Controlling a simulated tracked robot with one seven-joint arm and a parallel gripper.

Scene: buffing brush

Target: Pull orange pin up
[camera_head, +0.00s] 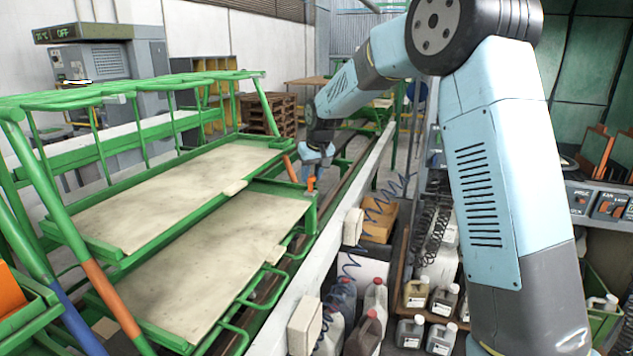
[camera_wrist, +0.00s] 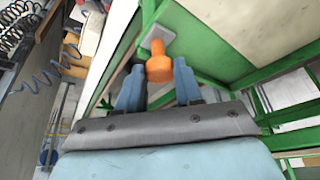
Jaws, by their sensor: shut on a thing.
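The orange pin (camera_wrist: 158,66) stands at the corner of the green frame, with a wide head and a narrower neck in the wrist view. In the head view the orange pin (camera_head: 311,184) shows small just below my gripper (camera_head: 316,160). In the wrist view the two blue-grey fingers of my gripper (camera_wrist: 158,88) stand on either side of the pin and are shut on it. The pin's far end meets a grey plate (camera_wrist: 156,42) on the green frame. Whether the pin is raised from its seat cannot be told.
Green-railed carts (camera_head: 200,190) with beige panels fill the left. A pale beam (camera_head: 330,245) runs along their right side. Jugs (camera_head: 375,305), a cardboard box (camera_head: 380,220) and coiled blue hoses (camera_head: 385,195) stand right of it. Wooden pallets (camera_head: 268,112) are behind.

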